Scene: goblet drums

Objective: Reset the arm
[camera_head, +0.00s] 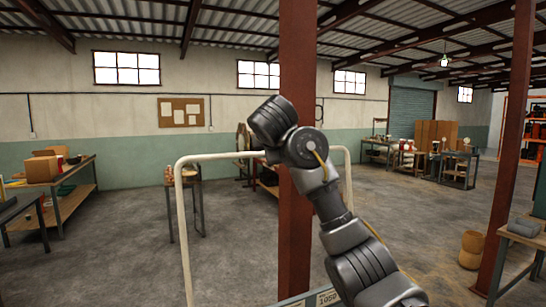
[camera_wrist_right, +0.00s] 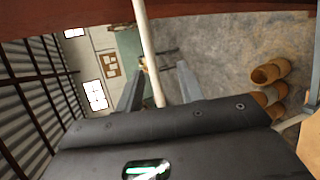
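My right arm (camera_head: 345,235) rises from the lower right in the head view and bends at a dark joint in front of a rust-red post. Its gripper cannot be made out there. In the right wrist view my right gripper (camera_wrist_right: 160,67) has its two grey fingers apart. A white tube (camera_wrist_right: 148,45) crosses the view between the fingers; I cannot tell whether it lies in the gap or beyond it. No object is seen gripped. My left arm and gripper are not in view.
A white tubular frame (camera_head: 184,235) stands close behind my arm, with the rust-red post (camera_head: 296,50) beside it. A tan drum (camera_head: 471,249) is on the floor at the right; tan drums (camera_wrist_right: 270,73) also show in the wrist view. A wooden bench (camera_head: 75,200) stands left.

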